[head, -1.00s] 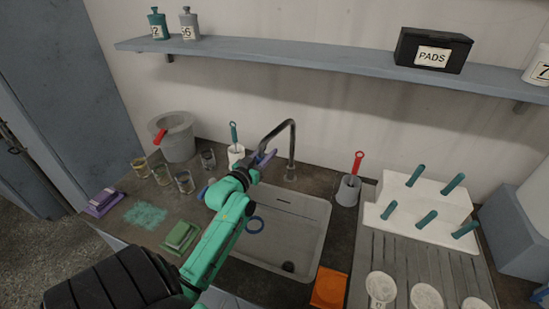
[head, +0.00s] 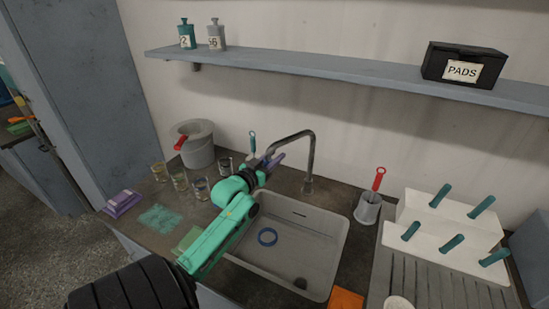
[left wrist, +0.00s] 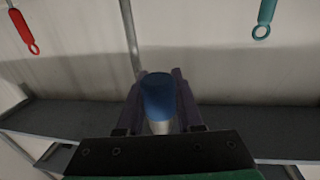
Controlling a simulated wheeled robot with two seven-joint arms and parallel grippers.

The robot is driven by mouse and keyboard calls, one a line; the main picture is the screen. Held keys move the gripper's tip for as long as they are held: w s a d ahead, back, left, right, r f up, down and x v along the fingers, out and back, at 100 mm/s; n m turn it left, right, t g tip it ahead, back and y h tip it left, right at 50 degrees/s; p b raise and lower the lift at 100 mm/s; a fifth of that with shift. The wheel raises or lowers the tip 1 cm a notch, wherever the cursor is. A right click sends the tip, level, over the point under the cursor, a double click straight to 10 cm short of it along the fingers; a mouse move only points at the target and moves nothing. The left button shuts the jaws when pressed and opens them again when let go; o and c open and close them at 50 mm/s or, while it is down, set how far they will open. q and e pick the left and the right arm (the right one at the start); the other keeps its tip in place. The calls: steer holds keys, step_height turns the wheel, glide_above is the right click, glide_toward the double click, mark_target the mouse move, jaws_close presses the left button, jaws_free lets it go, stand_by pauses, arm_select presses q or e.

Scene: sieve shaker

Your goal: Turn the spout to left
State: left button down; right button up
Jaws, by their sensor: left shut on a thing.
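The tap's dark grey spout (head: 308,140) rises behind the sink (head: 333,247), arches over and points left towards the camera. My left gripper (head: 273,160) is at the spout's free end, left of the upright pipe and above the sink's back-left corner. In the left wrist view its purple fingers (left wrist: 158,100) are closed on both sides of a blue cylindrical end piece (left wrist: 158,95), which looks like the spout's tip. In the head view my gripper partly hides that tip. My right gripper is not in view.
A teal-handled brush (head: 252,142) and several glasses (head: 201,188) stand left of my gripper. A grey bucket (head: 200,152) is farther left. A red-handled tool in a grey cup (head: 367,208) stands right of the tap. The shelf (head: 330,78) hangs above.

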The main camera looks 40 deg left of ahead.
arm_select(q)
steer(key=c, duration=0.5)
jaws_free()
steer(key=shift+c, duration=0.2)
steer(key=s+d+b, duration=0.2)
steer(key=s+b, duration=0.1)
steer(key=s, duration=1.1)
steer(key=shift+s+d, duration=0.2)
steer(key=shift+d, duration=0.1)
steer(key=shift+w, duration=0.1)
